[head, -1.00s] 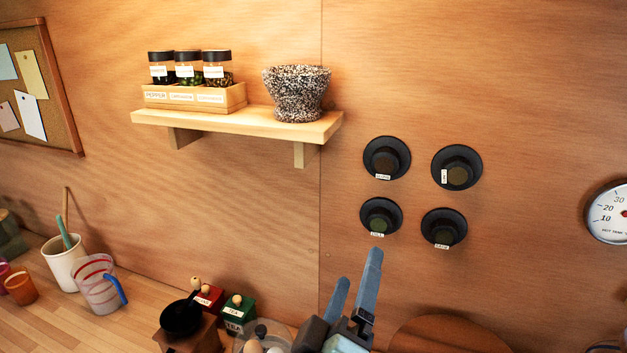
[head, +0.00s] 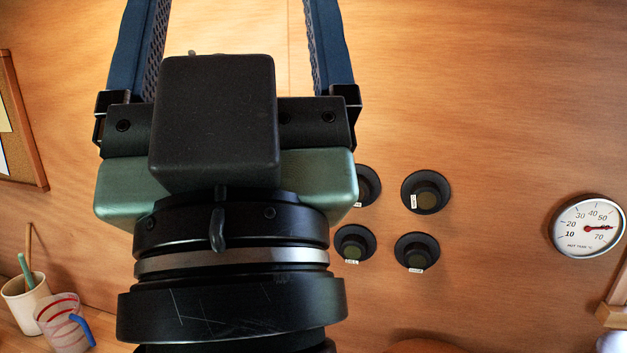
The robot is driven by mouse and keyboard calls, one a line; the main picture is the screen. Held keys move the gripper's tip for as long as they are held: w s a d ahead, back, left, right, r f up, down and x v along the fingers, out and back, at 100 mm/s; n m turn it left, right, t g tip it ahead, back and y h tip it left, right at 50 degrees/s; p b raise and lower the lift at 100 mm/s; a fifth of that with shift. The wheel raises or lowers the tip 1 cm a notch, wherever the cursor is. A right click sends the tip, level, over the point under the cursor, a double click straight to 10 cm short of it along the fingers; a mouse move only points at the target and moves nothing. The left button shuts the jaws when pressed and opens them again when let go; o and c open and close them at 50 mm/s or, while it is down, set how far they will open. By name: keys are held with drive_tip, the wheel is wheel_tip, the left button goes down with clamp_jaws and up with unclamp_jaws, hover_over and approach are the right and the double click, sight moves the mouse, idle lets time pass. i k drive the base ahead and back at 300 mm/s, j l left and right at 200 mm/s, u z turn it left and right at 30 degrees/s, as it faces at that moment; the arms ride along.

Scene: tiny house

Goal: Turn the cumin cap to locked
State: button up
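Several black round caps are mounted on the wooden wall in two rows, each with a small white label too small to read surely, so I cannot tell which is cumin. The top right cap (head: 426,192) has its label turned upright at its left side. The top left cap (head: 370,184) is partly hidden by my gripper. The bottom left cap (head: 355,244) and bottom right cap (head: 417,252) have labels at their lower edges. My gripper (head: 237,35) is large and close to the camera, left of the caps. Its two fingers are wide apart with nothing seen between them; their tips are out of frame.
A round dial gauge (head: 588,226) hangs on the wall at right. A corkboard (head: 37,150) is at the left edge. A white cup (head: 24,303) and a red-striped measuring cup (head: 62,322) stand at lower left. The wall around the caps is clear.

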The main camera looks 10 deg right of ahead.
sight(426, 196)
drive_tip(key=j+z, duration=0.1)
drive_tip(key=z, duration=0.65)
drive_tip(key=i+j, duration=0.05)
